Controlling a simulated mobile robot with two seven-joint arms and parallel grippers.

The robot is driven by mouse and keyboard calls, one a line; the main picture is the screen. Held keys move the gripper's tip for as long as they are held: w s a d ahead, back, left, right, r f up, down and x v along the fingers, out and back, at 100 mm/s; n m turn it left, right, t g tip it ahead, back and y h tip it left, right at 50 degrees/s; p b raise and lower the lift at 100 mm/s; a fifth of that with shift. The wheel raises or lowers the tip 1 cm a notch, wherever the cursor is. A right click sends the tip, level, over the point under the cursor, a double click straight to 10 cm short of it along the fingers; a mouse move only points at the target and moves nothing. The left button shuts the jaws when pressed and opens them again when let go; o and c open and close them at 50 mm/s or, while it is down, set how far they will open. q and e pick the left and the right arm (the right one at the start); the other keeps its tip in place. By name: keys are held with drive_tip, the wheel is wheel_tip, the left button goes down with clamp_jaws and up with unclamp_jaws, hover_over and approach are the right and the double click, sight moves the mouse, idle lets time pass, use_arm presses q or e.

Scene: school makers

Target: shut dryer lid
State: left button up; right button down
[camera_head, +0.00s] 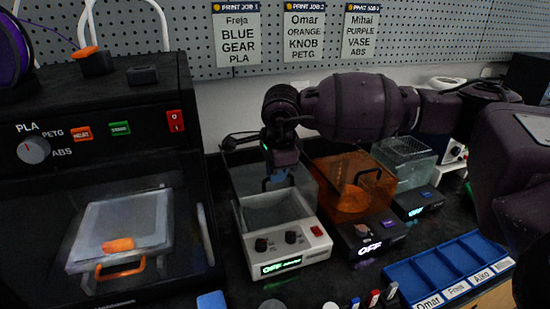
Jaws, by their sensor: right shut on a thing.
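A light grey box-shaped machine (285,256) with two black knobs, a red switch and a display reading OFF stands in the middle of the bench. Its top is open, and its clear, smoky lid (240,180) appears raised at the back. My right gripper (279,184) points down over this opening and is shut, apparently on the lid; the exact contact is too dark to make out. No label shows which machine is the dryer. My left gripper is not in view.
To the right, an orange-lidded machine (352,190) and a clear-lidded one (405,155) stand close by. A black 3D printer (100,180) is at the left. A blue divided tray (455,270) and small coloured items lie at the front right.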

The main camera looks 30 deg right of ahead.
drive_tip(key=shift+s+a+r, duration=0.1)
drive_tip(key=shift+s, duration=0.1)
drive_tip(key=shift+f, duration=0.2)
drive_tip(key=c, duration=1.2)
unclamp_jaws()
drive_tip(key=shift+s+r, duration=0.1)
drive_tip(key=shift+s, duration=0.1)
drive_tip(key=shift+w, duration=0.1)
drive_tip(key=shift+r, duration=0.2)
wheel_tip(320, 180, up, 10)
drive_tip(key=s+p, duration=0.1)
drive_tip(key=s, duration=0.1)
drive_tip(key=shift+a+p, duration=0.3)
